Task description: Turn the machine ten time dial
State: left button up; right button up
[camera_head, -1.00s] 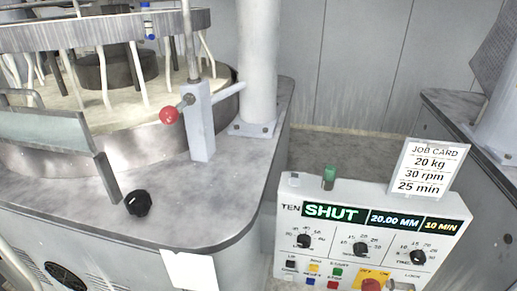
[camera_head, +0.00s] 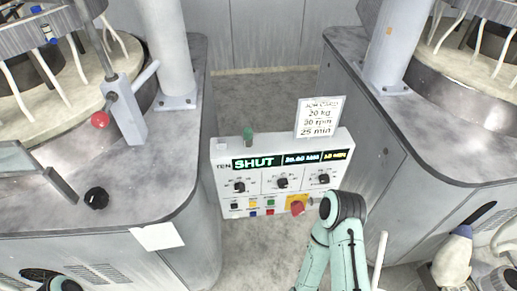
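The control box marked TEN (camera_head: 225,190) stands in the middle, between two machines. Its display (camera_head: 290,160) reads SHUT, 20.00 MM and 10 MIN, partly blurred. Three black dials sit in a row below the display. The time dial (camera_head: 323,179) is the rightmost, under the MIN reading; its pointer setting is too small to read. A job card (camera_head: 319,117) on the box's top shows 20 kg, 30 rpm and 25 min. A teal arm link of mine rises just below the box's lower right. Neither gripper's fingers show.
Coloured buttons and a red knob (camera_head: 298,207) line the box's lower edge. A green knob (camera_head: 248,135) is on top. The left machine (camera_head: 160,150) carries a red ball lever (camera_head: 101,119) and black knob (camera_head: 96,198). A white bottle-like object (camera_head: 453,260) stands lower right.

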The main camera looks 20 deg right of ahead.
aim_at(324, 179)
jog(key=l+z, duration=0.15)
jog(key=z, duration=1.3)
